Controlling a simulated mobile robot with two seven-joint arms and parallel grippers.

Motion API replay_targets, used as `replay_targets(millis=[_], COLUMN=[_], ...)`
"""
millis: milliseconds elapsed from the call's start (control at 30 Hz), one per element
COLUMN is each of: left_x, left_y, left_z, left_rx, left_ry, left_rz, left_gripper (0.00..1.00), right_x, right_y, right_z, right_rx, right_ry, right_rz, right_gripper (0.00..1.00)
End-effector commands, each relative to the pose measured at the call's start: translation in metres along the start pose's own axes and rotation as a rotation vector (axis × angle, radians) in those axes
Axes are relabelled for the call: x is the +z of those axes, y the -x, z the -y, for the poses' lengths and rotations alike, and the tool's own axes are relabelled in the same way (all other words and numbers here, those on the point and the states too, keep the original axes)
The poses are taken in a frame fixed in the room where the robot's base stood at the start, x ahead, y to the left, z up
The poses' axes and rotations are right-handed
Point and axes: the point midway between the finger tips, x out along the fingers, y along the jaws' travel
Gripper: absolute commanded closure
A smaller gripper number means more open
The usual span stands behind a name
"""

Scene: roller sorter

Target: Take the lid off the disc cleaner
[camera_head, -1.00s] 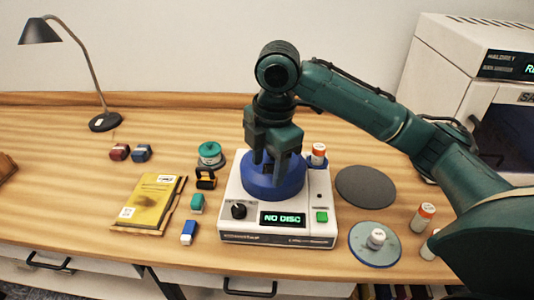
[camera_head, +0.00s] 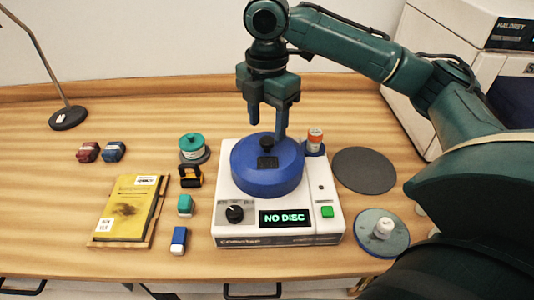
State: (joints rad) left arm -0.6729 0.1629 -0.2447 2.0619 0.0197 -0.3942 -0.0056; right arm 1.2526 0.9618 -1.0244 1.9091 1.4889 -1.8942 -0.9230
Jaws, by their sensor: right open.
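The disc cleaner (camera_head: 225,228) is a white box with a dark knob, a green button and a display reading "NO DISC". Its round blue lid (camera_head: 250,178) sits on top, with a small black knob (camera_head: 267,145) at its centre. My right gripper (camera_head: 268,132) points down above the back of the lid, its fingers apart on either side of the knob in the picture. It is open and holds nothing. Whether a fingertip touches the lid, I cannot tell. My left gripper is not in view.
A dark round mat (camera_head: 364,170) lies right of the cleaner, with a grey-blue disc (camera_head: 365,235) carrying a white-capped piece in front. An orange-capped bottle (camera_head: 315,140) stands at the cleaner's back right. A yellow book (camera_head: 128,207) and small blocks lie left.

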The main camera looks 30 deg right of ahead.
Motion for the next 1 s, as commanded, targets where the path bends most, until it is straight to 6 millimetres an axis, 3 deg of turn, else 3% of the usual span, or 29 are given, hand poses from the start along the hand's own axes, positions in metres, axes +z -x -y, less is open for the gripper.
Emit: replay_targets(millis=[300, 600, 1000], left_x=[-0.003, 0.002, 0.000], left_y=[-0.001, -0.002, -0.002], left_z=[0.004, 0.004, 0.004], left_rx=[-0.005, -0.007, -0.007], left_ry=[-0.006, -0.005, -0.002], left_rz=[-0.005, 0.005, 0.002], left_gripper=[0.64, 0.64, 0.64], right_x=[0.003, 0.003, 0.003], right_y=[-0.044, -0.049, -0.049], right_z=[-0.001, -0.002, -0.002], right_rx=[-0.002, 0.000, 0.000], right_ry=[0.000, 0.000, 0.000], right_rz=[0.000, 0.001, 0.001], right_gripper=[0.48, 0.48, 0.80])
